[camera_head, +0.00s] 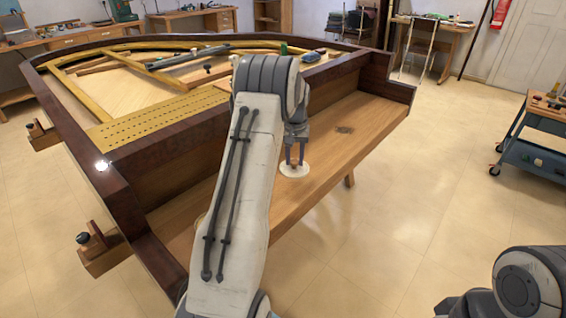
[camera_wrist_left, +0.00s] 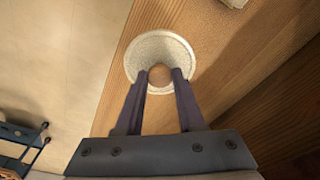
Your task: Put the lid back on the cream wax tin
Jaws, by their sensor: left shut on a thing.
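The lid (camera_head: 294,170) is a pale cream disc over the wooden ledge of the piano case. In the left wrist view the lid (camera_wrist_left: 150,50) has a round brown knob in its middle. My left gripper (camera_head: 295,160) points down and is shut on this knob, with one finger on each side. I cannot tell whether the lid touches the ledge. A pale edge (camera_wrist_left: 233,2), cut off at the top of the left wrist view, may be the cream wax tin. In the head view my left arm hides most of that part of the ledge. My right gripper is out of view.
The wooden ledge (camera_head: 375,112) is mostly bare, with a small dark patch (camera_head: 344,129) right of the lid. The dark case wall (camera_head: 180,140) rises behind it. A blue cart (camera_head: 540,150) stands on the floor at the right.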

